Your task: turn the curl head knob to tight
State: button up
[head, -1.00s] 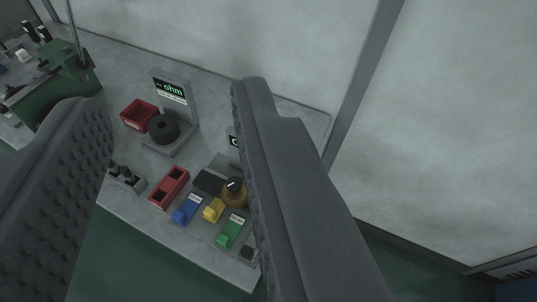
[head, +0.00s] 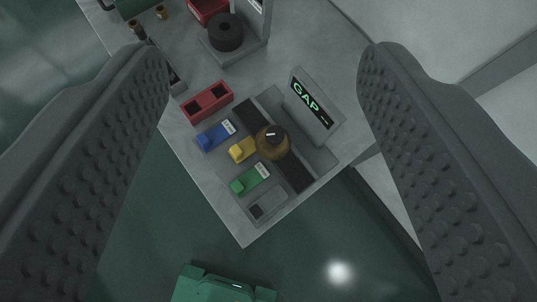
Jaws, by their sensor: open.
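A round brass-coloured piece with a dark knob on top (head: 272,137) sits on the grey station at the table's end. It looks like the curl head knob. A short white mark shows on its dark top; I cannot read any tight label. Beside it a tilted grey display (head: 318,108) reads "GAP" in green letters. My gripper (head: 265,60) is open and empty, its two ribbed fingers wide apart at the left and right of the picture. The knob shows between the fingers, farther away and untouched.
Near the knob lie blue (head: 213,136), yellow (head: 242,150) and green (head: 250,178) pieces and a red two-hole block (head: 207,102). A black roll (head: 225,32) stands on a grey stand behind. The grey table (head: 237,222) ends in a corner below the station.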

jog(key=w+d+f+n+g+y, duration=0.1)
jog(key=w+d+f+n+g, duration=0.2)
jog(key=f, duration=0.5)
jog(key=w+d+f+n+g+y, duration=0.1)
jog(key=w+f+n+g+y, duration=0.1)
jog(key=w+f, duration=0.45)
jog(key=w+d+f+n+g+y, duration=0.1)
jog(key=w+d+f+n+g, duration=0.15)
jog(key=f, duration=0.75)
jog(key=n+g+y+b, duration=0.1)
jog(key=n+b, duration=0.2)
send_near(276, 134)
jog(key=shift+m, duration=0.25)
jog(key=x, duration=1)
jog(key=shift+w+f, duration=0.1)
jog(key=shift+f, duration=0.1)
jog(key=c, duration=1)
jog(key=shift+a, duration=0.25)
jog(key=shift+d, duration=0.15)
